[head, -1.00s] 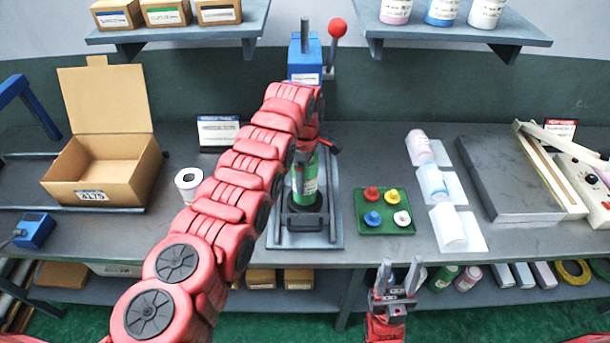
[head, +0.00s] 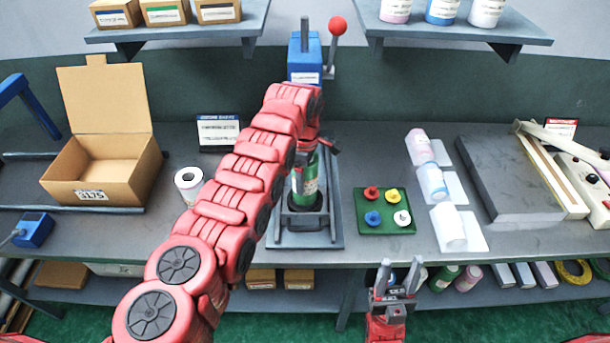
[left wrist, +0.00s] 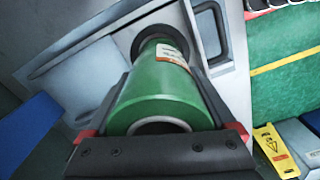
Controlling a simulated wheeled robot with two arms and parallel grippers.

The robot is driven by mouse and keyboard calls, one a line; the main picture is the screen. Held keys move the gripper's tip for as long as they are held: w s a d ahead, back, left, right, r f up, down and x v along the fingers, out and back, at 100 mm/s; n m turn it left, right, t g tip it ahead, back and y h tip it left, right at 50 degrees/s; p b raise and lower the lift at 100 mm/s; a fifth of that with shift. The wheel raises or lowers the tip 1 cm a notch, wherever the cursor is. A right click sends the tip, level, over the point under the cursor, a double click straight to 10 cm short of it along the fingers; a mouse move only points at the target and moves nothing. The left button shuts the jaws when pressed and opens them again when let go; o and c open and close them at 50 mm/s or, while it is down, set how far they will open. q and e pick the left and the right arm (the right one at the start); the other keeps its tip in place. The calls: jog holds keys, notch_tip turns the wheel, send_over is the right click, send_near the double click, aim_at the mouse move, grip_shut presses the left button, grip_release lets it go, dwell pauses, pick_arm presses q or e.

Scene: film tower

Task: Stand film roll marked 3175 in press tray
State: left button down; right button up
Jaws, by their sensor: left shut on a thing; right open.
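My left gripper (head: 316,146) is shut on the upper part of a green film roll (head: 307,184). The roll stands about upright over the press tray (head: 285,239), its foot at a dark round seat. The left wrist view shows the green roll (left wrist: 158,100) between the fingers, its far end at the dark ring, with a white and orange label. I cannot read its number, nor tell whether it bears on the seat. My left arm hides part of the press. My right gripper (head: 396,283) is open and empty, low before the bench.
A cardboard box (head: 108,170) marked 3175 stands open at left, a white roll (head: 187,182) beside it. A green board (head: 384,211) with coloured knobs and several pale rolls lie right of the tray. The blue press head (head: 304,62) with its red-knobbed lever rises behind.

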pick_arm(q)
jog(key=shift+f+b, duration=1.05)
jog(key=shift+f, duration=0.75)
grip_release()
jog(key=shift+r, duration=0.1)
jog(key=shift+r, duration=0.3)
notch_tip(320, 180, up, 17)
jog(key=p, duration=0.4)
jog(key=shift+s+f, duration=0.1)
jog(key=shift+f, duration=0.1)
